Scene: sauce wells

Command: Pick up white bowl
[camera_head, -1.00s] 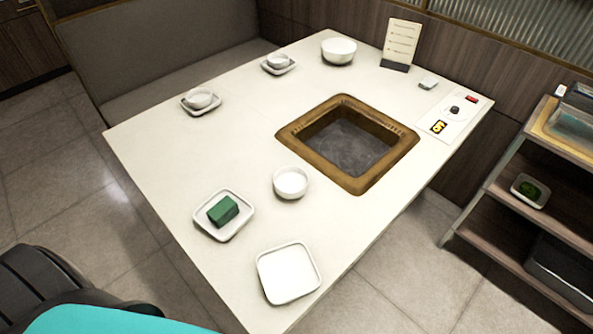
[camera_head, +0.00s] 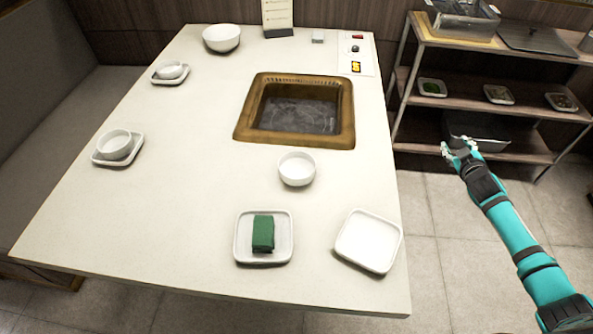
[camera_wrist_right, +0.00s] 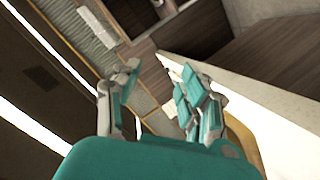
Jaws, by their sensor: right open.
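Several white bowls stand on the table (camera_head: 190,215) in the head view. One white bowl (camera_head: 297,169) stands by itself just in front of the sunken well (camera_head: 298,107). A larger white bowl (camera_head: 221,38) is at the far left corner. Two small bowls sit on square saucers along the left side, one nearer (camera_head: 114,144) and one farther (camera_head: 170,70). My right gripper (camera_head: 460,147) is open and empty, off the table's right side, apart from every bowl. It also shows open in the right wrist view (camera_wrist_right: 155,100). My left gripper is not in view.
A white plate with a green block (camera_head: 263,233) and an empty square plate (camera_head: 368,240) lie at the table's front. A menu stand (camera_head: 277,17) and control panel (camera_head: 356,50) are at the back. A shelf (camera_head: 480,105) with small dishes stands right. The table's middle left is clear.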

